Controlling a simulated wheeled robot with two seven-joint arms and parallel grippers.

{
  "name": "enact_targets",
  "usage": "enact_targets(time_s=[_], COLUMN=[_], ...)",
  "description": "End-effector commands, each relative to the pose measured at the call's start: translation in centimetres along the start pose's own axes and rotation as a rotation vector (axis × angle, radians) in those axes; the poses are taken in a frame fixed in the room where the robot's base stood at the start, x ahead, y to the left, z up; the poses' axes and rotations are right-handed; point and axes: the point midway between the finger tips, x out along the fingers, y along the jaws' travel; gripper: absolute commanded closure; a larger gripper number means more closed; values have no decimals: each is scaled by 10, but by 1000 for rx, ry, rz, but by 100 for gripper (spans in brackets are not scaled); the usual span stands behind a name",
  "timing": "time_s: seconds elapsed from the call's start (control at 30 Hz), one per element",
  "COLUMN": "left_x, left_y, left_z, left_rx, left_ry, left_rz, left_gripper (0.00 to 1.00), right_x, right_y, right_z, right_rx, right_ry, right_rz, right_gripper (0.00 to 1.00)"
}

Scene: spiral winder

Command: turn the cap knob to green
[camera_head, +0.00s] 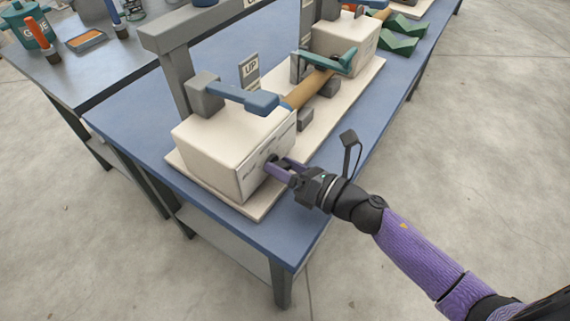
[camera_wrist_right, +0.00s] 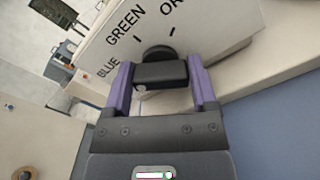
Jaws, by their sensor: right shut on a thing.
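The black cap knob (camera_wrist_right: 160,70) sits on the white labelled face (camera_wrist_right: 195,28) of the box in the right wrist view. The words BLUE, GREEN and part of a word starting with OR are printed around it. My right gripper (camera_wrist_right: 160,82) has its purple fingers on either side of the knob and is shut on it. In the head view my right gripper (camera_head: 279,166) reaches the front face of the near white box (camera_head: 212,150), and the fingers mostly hide the knob. I cannot tell which mark the knob points at. My left gripper is not in view.
A blue lever (camera_head: 248,99) tops the near box. A brown tube (camera_head: 308,88) runs to a far white box (camera_head: 345,38), with a teal lever (camera_head: 335,62) over it. Green blocks (camera_head: 402,40) lie on the blue table (camera_head: 135,135). A side table (camera_head: 75,65) holds tools.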

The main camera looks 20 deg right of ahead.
Motion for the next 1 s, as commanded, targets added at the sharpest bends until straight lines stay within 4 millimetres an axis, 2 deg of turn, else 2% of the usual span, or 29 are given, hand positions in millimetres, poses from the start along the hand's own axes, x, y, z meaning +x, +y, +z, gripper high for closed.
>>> enact_targets(time_s=[0.7, 1.0], left_x=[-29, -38], left_y=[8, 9], left_z=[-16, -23], left_rx=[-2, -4], left_ry=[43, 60], left_rz=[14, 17], left_gripper=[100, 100], right_x=[0, 0], right_y=[-2, -4], right_z=[0, -1], right_rx=[627, 835], right_ry=[0, 1], right_rz=[-2, -2], right_gripper=[85, 85])
